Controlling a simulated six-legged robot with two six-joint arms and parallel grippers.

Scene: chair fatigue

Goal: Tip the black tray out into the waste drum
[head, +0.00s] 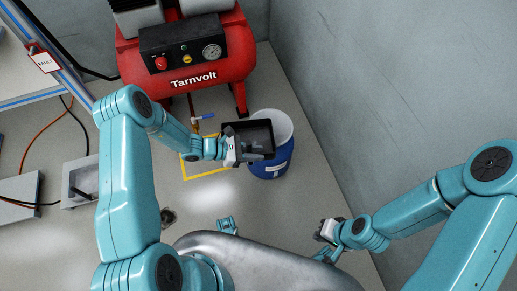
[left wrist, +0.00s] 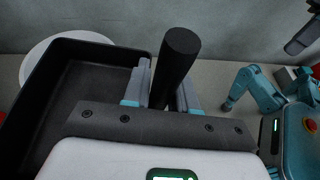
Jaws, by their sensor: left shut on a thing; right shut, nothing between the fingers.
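The black tray (head: 262,125) is held at its near left side by my left gripper (head: 240,150), over the front left part of the waste drum's mouth. The waste drum (head: 270,166) is blue with a pale inside. In the left wrist view the fingers (left wrist: 163,92) are shut around an upright black handle beside the black tray (left wrist: 95,72). The tray looks about level; its dark floor shows no clear contents. The drum's white rim (left wrist: 38,58) shows behind and below it. My right gripper (head: 328,232) is shut and empty, well away from the drum.
A red Tarnvolt compressor (head: 190,60) stands behind the drum. A grey wall (head: 375,90) runs close on the right. A yellow floor marking (head: 205,172) lies left of the drum. A grey box (head: 80,180) and cables are at the left. The floor before the drum is clear.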

